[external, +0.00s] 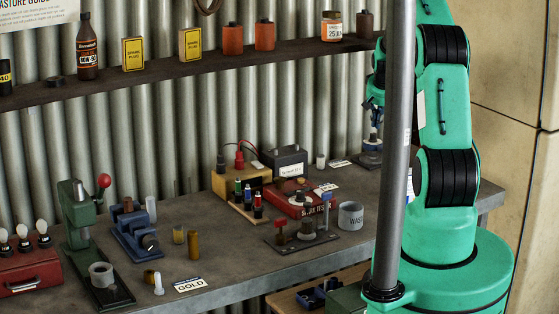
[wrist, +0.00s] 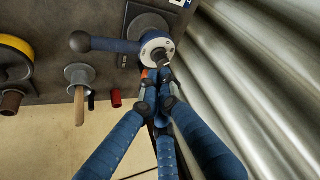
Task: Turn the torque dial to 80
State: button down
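The dial (wrist: 157,45) is a round pale face with marks on its rim, on a blue head. It stands at the top middle of the wrist view. A blue lever with a dark ball end reaches left from it. Its marks are too small to read. In the external view the device (external: 371,150) stands at the bench's far back right, partly behind the grey pole. My gripper (wrist: 161,88) points at the dial's near edge, its fingertips close together at or beside it. I cannot tell if they touch or hold it. In the external view my gripper (external: 374,106) is just above the device.
The corrugated wall (wrist: 260,70) runs close along the right of the wrist view. A grey knob-like part (wrist: 79,75) and a red cylinder (wrist: 116,98) lie left of my gripper. A grey pole (external: 398,150) blocks part of the external view. The shelf (external: 190,68) hangs above the bench.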

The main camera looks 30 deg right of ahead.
jog(key=shift+f+b, duration=0.9)
jog(key=shift+f, duration=1.3)
jog(key=shift+w+d, duration=0.15)
jog(key=shift+w, duration=0.2)
jog(key=shift+w+a+b, duration=0.1)
jog(key=shift+a+b, duration=0.1)
jog(key=shift+b, duration=1.1)
jog(key=shift+s+a+f, duration=0.1)
jog(key=shift+s+a, duration=0.05)
jog(key=shift+s, duration=0.05)
jog(key=shift+s, duration=0.15)
dwell(0.4)
jog(key=shift+r, duration=0.2)
notch_tip(320, 180, up, 6)
jog(key=p, duration=0.2)
send_over(373, 142)
jog(key=s+a, duration=0.1)
jog(key=s, duration=0.1)
jog(key=shift+a+f, duration=0.1)
